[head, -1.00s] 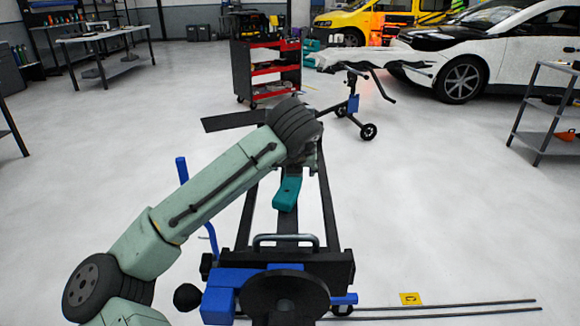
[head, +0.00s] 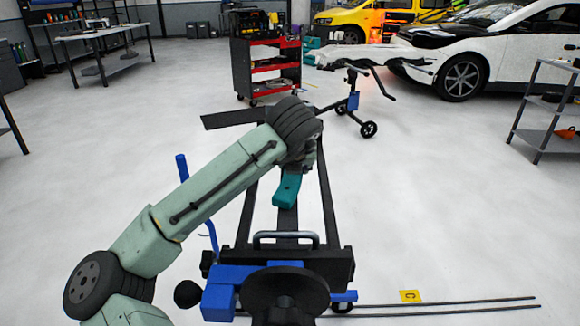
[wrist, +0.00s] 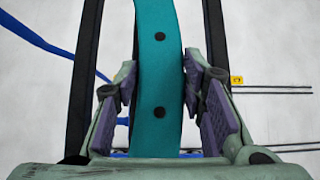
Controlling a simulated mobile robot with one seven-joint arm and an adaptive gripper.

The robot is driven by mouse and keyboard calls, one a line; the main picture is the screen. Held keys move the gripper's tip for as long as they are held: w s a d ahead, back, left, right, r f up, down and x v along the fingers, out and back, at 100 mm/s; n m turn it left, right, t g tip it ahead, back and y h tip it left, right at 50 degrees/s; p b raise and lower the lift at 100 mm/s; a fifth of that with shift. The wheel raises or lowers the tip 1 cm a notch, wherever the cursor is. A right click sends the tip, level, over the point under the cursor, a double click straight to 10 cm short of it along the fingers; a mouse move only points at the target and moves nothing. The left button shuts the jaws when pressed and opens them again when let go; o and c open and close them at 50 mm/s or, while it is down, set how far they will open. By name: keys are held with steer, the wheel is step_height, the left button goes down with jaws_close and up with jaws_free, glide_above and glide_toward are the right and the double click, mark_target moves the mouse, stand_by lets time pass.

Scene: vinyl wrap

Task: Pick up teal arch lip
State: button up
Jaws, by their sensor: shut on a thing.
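The teal arch lip (wrist: 157,85) is a long curved teal strip with two dark round spots. It runs up the middle of the wrist view, between the finger pads of my gripper (wrist: 162,85). The gripper is shut on the strip, with a pad at each side. In the head view, the near end of the teal arch lip (head: 287,190) shows below my wrist, over the black frame. My arm hides its other end and most of my gripper there.
The black wheeled frame (head: 329,215) lies below my arm, with long side rails. A wheeled stand (head: 353,100) holds a panel near the white car (head: 505,45). A red and black tool cart (head: 265,68) stands behind.

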steer(key=shift+c, duration=1.1)
steer(key=shift+r, duration=0.15)
